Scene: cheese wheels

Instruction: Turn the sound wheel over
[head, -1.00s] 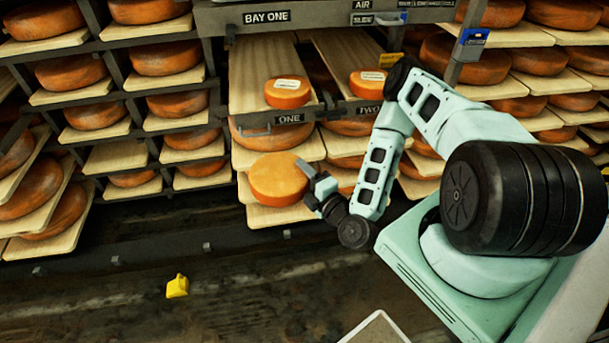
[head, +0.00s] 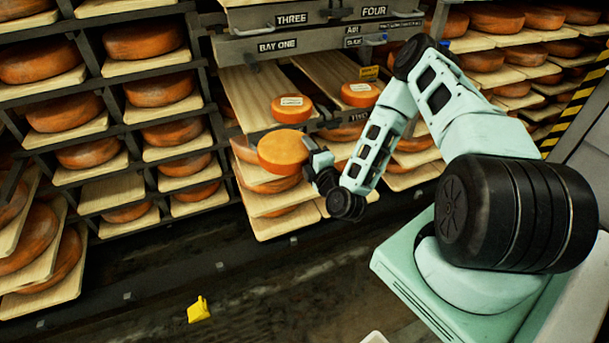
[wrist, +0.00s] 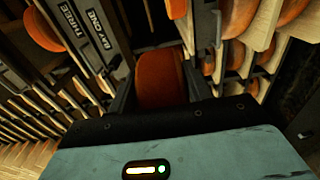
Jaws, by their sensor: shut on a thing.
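My gripper (head: 312,160) is shut on an orange cheese wheel (head: 283,152) and holds it in the air in front of the shelves of bay one. The wheel's flat face is tilted toward the head camera. In the wrist view the held wheel (wrist: 160,80) sits between the two dark fingers. A small labelled wheel (head: 292,109) lies on the left board (head: 250,95) under the bay one sign. Another small labelled wheel (head: 359,94) lies on the board to its right. I cannot tell from the frames which wheel is the sound one.
Racks of orange wheels on boards (head: 163,90) fill the left and back. Drawers marked three and four (head: 290,19) stand above bay one. A yellow object (head: 198,309) lies on the dark floor. The floor in front of the racks is otherwise mostly clear.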

